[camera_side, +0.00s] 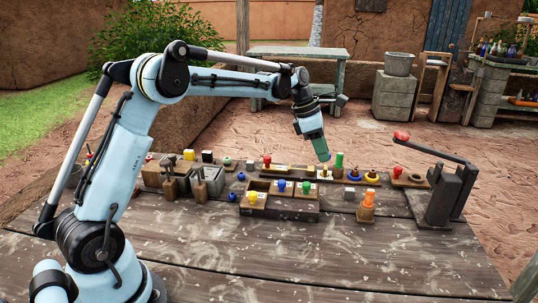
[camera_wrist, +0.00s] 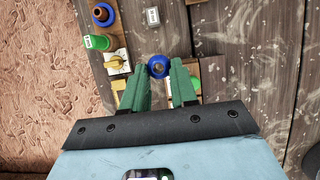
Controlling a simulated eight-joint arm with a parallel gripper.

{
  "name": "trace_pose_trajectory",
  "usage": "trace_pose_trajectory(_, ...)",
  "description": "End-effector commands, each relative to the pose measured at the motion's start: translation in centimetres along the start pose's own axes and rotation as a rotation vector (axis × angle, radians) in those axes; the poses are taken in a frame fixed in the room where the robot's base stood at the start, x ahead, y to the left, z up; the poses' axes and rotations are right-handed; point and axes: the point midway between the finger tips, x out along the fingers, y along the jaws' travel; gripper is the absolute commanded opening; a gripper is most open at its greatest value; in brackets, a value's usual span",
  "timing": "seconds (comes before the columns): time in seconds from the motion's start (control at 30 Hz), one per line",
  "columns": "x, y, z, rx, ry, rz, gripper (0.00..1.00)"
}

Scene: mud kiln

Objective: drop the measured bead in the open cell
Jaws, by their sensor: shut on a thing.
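A blue bead (camera_wrist: 159,66) with a brownish hole sits between the green fingertips of my gripper (camera_wrist: 159,74) in the wrist view. The jaws are shut on it. In the side view my gripper (camera_side: 325,158) points down above the back of the bench, just behind the wooden cell box; the bead is too small to make out there. The wooden cell box (camera_side: 290,215) has several cells, with yellow, blue and green knobs (camera_side: 306,187) on it. Its back left cell (camera_side: 258,185) looks uncovered, though I cannot tell for sure.
A green cylinder (camera_side: 339,160) and a red knob (camera_side: 267,160) stand near my gripper. A grey block (camera_side: 349,193) and an orange peg (camera_side: 369,198) are to the right. A lever press (camera_side: 445,190) stands at far right. The bench front is clear.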

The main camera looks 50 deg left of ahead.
Motion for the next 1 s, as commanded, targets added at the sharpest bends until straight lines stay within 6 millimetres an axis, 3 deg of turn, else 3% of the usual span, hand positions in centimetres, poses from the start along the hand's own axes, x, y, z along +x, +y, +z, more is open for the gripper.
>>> trace_pose_trajectory(0.8, -4.4, 0.0, 1.8, 0.000, 0.000, 0.000, 0.08)
trace_pose_trajectory(1.0, -4.6, 0.0, 1.9, 0.000, 0.000, 0.000, 0.08)
